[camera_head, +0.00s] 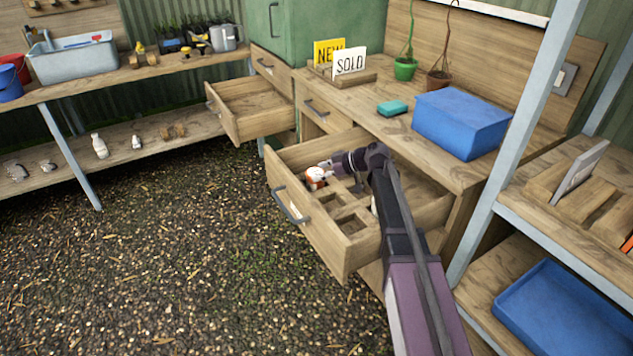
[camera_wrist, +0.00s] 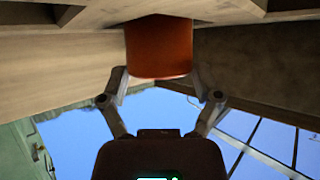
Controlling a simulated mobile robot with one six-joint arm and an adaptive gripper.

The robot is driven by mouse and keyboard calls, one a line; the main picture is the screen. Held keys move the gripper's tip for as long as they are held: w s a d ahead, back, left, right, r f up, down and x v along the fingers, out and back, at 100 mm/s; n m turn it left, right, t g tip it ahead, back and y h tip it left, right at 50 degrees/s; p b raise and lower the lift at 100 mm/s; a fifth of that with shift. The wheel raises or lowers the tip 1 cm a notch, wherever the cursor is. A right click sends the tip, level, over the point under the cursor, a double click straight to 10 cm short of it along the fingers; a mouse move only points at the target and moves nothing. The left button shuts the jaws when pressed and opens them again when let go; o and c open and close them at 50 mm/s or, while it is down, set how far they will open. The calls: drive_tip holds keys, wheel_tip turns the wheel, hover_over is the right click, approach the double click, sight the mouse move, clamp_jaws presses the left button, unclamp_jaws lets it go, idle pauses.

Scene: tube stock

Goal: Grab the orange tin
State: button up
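The orange tin (camera_head: 316,176) is in the open drawer (camera_head: 312,225) under the bench, near its left side. In the wrist view the orange tin (camera_wrist: 159,47) is at the top centre, between the two fingers. My gripper (camera_head: 328,168) is at the tin in the head view, partly blending with it. In the wrist view my gripper (camera_wrist: 159,82) has one finger close to each side of the tin. Whether the fingers press on it or leave a thin gap cannot be told. Some of the drawer is hidden behind my arm.
The drawer has wooden dividers and several compartments. A second open drawer (camera_head: 249,107) is further left. A blue box (camera_head: 461,122), a teal sponge-like block (camera_head: 392,108) and potted plants stand on the bench. A shelf post (camera_head: 517,140) stands right of my arm.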

sight(320, 173)
drive_tip(key=shift+c, duration=1.1)
drive_tip(key=shift+r, duration=0.1)
wheel_tip(320, 173, up, 10)
drive_tip(key=p, duration=1)
